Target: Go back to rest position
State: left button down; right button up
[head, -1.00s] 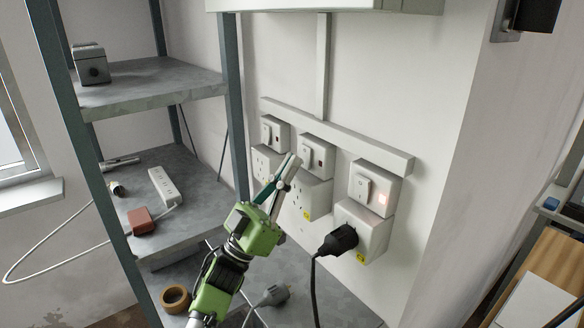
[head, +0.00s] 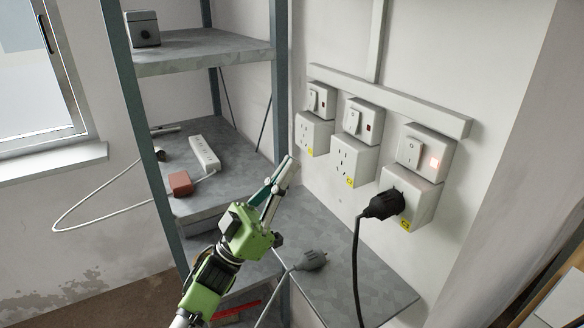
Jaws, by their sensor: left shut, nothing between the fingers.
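My left gripper (head: 282,174) is shut and empty. It is in the head view, in front of the grey shelf rack and left of the wall sockets, touching none of them as far as I can tell. My right gripper is not in view. A black plug (head: 382,205) sits in the rightmost socket (head: 421,205), its cable hanging down. The switch box (head: 425,152) above that socket shows a lit red-orange light. The other two switches (head: 363,119) (head: 321,100) look unlit.
A grey plug (head: 312,261) lies on the grey ledge (head: 350,270) below the sockets. The metal shelf rack (head: 200,52) holds a grey box (head: 142,28), a white power strip (head: 204,154) and a red-brown block (head: 181,183). A window (head: 40,70) is at the left.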

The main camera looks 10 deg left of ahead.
pick_arm(q)
jog(key=a+f+n+y, duration=0.5)
jog(key=f+n+y, duration=0.1)
jog(key=f+y, duration=0.45)
jog(key=a+f+n+y, duration=0.4)
jog(key=f+n+y, duration=0.1)
jog(key=f+y, duration=0.6)
jog(key=s+a+f+m+g, duration=0.15)
jog(key=s+f+g, duration=0.25)
jog(key=s+f, duration=0.45)
jog(key=s+a+f+g, duration=0.2)
jog(key=s+f+g, duration=0.3)
jog(key=s, duration=0.6)
jog(key=s+a+f+m+g, duration=0.1)
jog(key=s+f+g, duration=0.4)
jog(key=s, duration=0.5)
notch_tip(320, 180, down, 27)
jog(key=s, duration=0.2)
jog(key=s+a+f+g+y, duration=0.1)
jog(key=s+a+f, duration=0.2)
jog(key=s+f, duration=1.2)
jog(key=shift+s+a+f, duration=0.15)
jog(key=shift+s+f, duration=0.2)
jog(key=shift+s, duration=0.75)
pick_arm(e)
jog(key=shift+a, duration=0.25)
